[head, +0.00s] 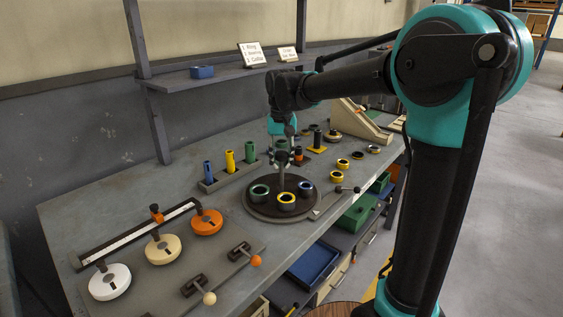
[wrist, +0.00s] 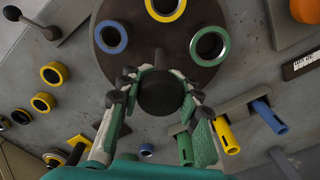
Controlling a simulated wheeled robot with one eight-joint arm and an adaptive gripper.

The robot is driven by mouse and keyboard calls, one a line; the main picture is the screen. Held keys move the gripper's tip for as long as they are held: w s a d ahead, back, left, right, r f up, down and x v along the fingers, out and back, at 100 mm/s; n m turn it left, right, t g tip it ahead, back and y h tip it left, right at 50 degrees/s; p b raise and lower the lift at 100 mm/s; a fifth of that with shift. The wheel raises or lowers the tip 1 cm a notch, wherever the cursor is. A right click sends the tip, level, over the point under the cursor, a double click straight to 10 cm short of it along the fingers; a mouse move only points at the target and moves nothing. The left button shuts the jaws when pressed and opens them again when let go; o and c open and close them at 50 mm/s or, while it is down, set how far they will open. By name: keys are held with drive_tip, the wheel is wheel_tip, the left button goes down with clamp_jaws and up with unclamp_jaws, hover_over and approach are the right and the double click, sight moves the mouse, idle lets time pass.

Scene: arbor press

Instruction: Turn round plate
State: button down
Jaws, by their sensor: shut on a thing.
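The round plate (head: 271,208) is a dark disc on the grey bench. It carries a green ring (head: 260,191), a yellow ring (head: 287,200) and a blue ring (head: 306,188). In the wrist view the plate (wrist: 150,50) fills the top middle. A dark upright post (head: 282,178) with a round knob (wrist: 160,96) rises from the plate. My gripper (wrist: 158,88) is shut on this knob, one finger on each side. In the head view my gripper (head: 282,150) is above the plate; the fingers are small and partly hard to make out.
A rack of blue, yellow and green cylinders (head: 230,162) stands left of the plate. Several yellow rings (head: 343,164) lie to the right. A lever with a dark knob (head: 338,189) is close to the plate's right edge. White, cream and orange discs (head: 207,222) sit at the front left.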

drive_tip(key=m, duration=0.6)
drive_tip(key=shift+m, duration=0.4)
idle(0.3)
drive_tip(key=c, duration=1)
unclamp_jaws()
wheel_tip(320, 180, up, 12)
drive_tip(key=shift+r, duration=0.1)
